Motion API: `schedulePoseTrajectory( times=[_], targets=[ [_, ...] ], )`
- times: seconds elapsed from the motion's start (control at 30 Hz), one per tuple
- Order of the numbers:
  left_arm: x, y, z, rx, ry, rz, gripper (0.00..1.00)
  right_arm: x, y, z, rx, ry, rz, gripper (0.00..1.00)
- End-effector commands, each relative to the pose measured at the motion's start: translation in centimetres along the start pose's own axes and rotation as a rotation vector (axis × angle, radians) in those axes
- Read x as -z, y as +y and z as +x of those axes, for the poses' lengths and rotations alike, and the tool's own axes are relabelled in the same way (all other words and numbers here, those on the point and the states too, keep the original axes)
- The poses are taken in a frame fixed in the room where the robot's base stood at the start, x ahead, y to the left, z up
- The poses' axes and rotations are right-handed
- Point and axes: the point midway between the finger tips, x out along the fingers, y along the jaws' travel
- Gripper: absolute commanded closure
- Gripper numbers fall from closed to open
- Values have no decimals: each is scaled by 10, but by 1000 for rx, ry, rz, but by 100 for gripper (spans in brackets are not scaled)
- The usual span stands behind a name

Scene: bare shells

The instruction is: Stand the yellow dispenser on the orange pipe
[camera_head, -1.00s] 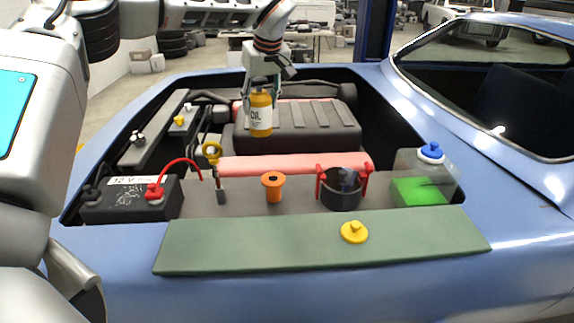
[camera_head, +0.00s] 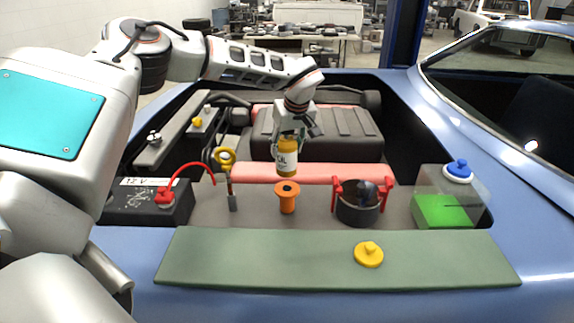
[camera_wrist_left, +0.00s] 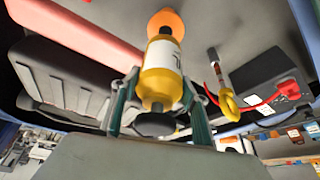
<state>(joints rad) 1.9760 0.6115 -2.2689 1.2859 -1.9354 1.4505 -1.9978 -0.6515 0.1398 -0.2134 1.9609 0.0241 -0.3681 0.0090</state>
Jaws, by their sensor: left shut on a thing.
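The yellow dispenser (camera_head: 288,169), a bottle with a white label, is upright in the head view. My left gripper (camera_head: 287,142) is shut on it from above. The orange pipe (camera_head: 287,200), short with a flanged open top, stands on the grey surface directly below the dispenser in the picture. A small gap shows between the two; their exact alignment in depth is hard to tell. In the left wrist view the dispenser (camera_wrist_left: 157,80) sits between the fingers, its dark cap towards the palm. The orange pipe's flange (camera_wrist_left: 168,18) shows past its far end. My right gripper is out of view.
A black pot with red handles (camera_head: 357,208) stands right of the pipe. A yellow-ringed dipstick (camera_head: 226,160) and a battery (camera_head: 135,203) are to the left. A green mat (camera_head: 230,260) with a yellow cap (camera_head: 369,256) lies in front. A green-filled tank (camera_head: 440,209) is at right.

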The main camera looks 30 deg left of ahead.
Motion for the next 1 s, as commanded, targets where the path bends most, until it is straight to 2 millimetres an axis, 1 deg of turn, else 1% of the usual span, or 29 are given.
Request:
schedulePoseTrajectory(
  times=[0.03,0.1,0.27,0.33,0.5,0.57,0.93,0.97,1.0],
  targets=[
    [-2,0,6,-2,1,1,90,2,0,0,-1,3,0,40],
    [-4,1,12,-2,2,0,90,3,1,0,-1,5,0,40],
    [-7,1,19,-2,2,0,90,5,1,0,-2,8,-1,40],
    [-10,0,25,-1,1,1,90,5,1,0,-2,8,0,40],
    [-19,0,48,0,0,1,90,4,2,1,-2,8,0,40],
    [-22,0,54,-1,1,0,90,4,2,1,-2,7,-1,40],
    [-23,0,57,-2,2,0,90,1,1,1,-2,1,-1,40],
    [-23,0,58,-1,1,0,50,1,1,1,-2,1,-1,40],
    [-23,0,58,-1,1,0,40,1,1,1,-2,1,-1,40]
  ],
)
